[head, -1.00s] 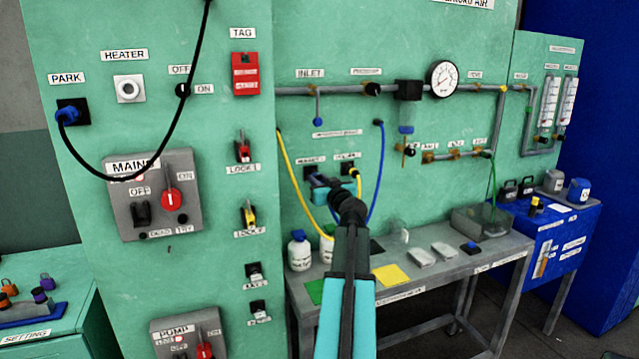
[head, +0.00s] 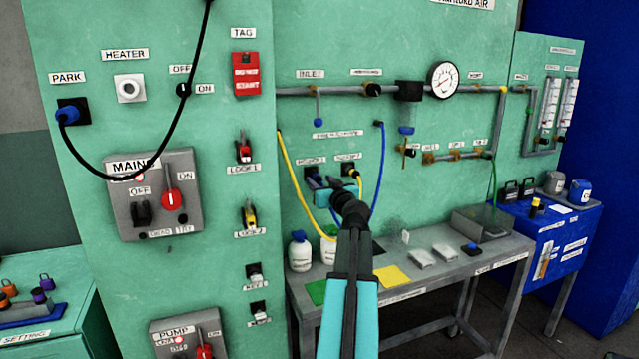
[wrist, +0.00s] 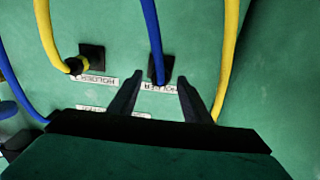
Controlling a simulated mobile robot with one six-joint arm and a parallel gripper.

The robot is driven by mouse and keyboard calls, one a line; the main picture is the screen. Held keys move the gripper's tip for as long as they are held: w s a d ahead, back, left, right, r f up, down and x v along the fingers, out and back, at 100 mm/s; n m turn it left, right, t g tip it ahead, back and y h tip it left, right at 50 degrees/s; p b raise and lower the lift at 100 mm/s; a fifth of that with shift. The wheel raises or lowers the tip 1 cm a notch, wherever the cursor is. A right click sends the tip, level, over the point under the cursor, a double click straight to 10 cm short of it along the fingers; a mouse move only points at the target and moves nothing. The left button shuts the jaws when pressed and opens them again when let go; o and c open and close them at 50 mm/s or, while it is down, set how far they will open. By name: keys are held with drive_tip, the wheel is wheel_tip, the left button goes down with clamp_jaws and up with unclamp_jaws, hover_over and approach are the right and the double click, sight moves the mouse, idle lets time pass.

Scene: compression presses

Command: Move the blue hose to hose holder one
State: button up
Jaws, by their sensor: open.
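The blue hose (head: 379,165) hangs from a port on the green panel and curves down. In the wrist view, which shows the labels upside down, the end of the blue hose (wrist: 151,30) sits at a dark square holder (wrist: 168,65). That is the left holder (head: 312,171) in the head view, where my gripper partly covers it. The yellow hose (wrist: 46,30) ends at the other holder (wrist: 92,55). My gripper (head: 317,183) is open, with its fingertips (wrist: 160,77) on either side of the blue hose end in the picture. I cannot tell contact. The holder numbers are unreadable.
The yellow hose (head: 292,175) hangs left of my gripper, and its run shows at the right in the wrist view (wrist: 229,60). Pipes and a gauge (head: 443,79) are above. A grey table (head: 450,270) with bottles and pads stands below.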

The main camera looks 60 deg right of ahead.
drive_tip(key=b+v, duration=0.2)
drive_tip(key=v, duration=1)
idle(1.0)
